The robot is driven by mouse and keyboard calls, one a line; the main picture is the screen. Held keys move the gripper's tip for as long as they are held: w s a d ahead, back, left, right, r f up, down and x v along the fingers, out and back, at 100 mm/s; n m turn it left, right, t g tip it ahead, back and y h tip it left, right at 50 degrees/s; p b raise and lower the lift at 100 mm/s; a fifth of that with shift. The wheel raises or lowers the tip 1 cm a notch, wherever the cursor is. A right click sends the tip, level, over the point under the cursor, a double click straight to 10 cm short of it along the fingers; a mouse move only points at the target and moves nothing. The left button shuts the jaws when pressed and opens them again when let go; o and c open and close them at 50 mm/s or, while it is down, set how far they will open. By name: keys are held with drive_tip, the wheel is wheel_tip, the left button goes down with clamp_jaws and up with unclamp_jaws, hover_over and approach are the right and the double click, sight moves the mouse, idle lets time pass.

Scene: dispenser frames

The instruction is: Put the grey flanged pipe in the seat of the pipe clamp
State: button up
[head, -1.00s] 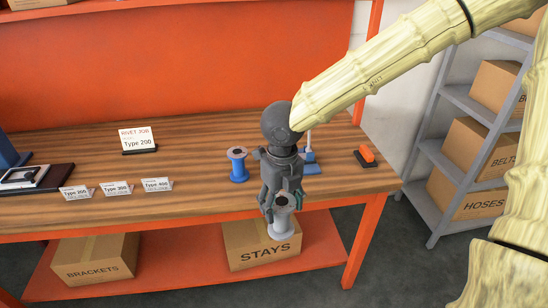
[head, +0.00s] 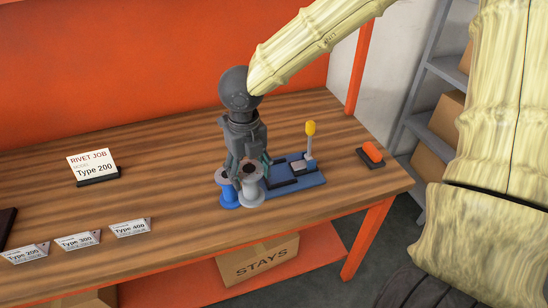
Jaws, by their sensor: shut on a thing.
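My gripper (head: 248,165) points down and is shut on the grey flanged pipe (head: 252,193). The pipe is upright, with its flanges at top and bottom. It shows over the table, in front of the left end of the pipe clamp (head: 308,182). I cannot tell whether its lower flange touches anything. The clamp has a blue base, dark blocks on top and a lever with a yellow knob (head: 310,128) standing up. My gripper and the pipe hide the clamp's left part, so its seat is not clear to see.
A blue flanged pipe (head: 228,194) stands close to the left of the grey one. An orange block on a dark base (head: 371,154) lies right of the clamp. A Type 200 job sign (head: 92,166) and several type labels (head: 130,228) stand at left. The wooden table (head: 180,180) between is bare.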

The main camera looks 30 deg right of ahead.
drive_tip(key=w+d+f+p, duration=0.2)
drive_tip(key=w+d, duration=0.1)
drive_tip(key=d, duration=0.3)
drive_tip(key=w+d+f+p, duration=0.2)
drive_tip(key=w+d+f, duration=0.1)
drive_tip(key=d, duration=0.4)
drive_tip(key=shift+w, duration=0.45)
drive_tip(key=shift+d, duration=0.1)
drive_tip(key=o, duration=1.5)
drive_tip(key=shift+f, duration=0.1)
drive_tip(key=shift+c, duration=0.2)
wheel_tip(320, 180, up, 12)
drive_tip(key=shift+b, duration=0.4)
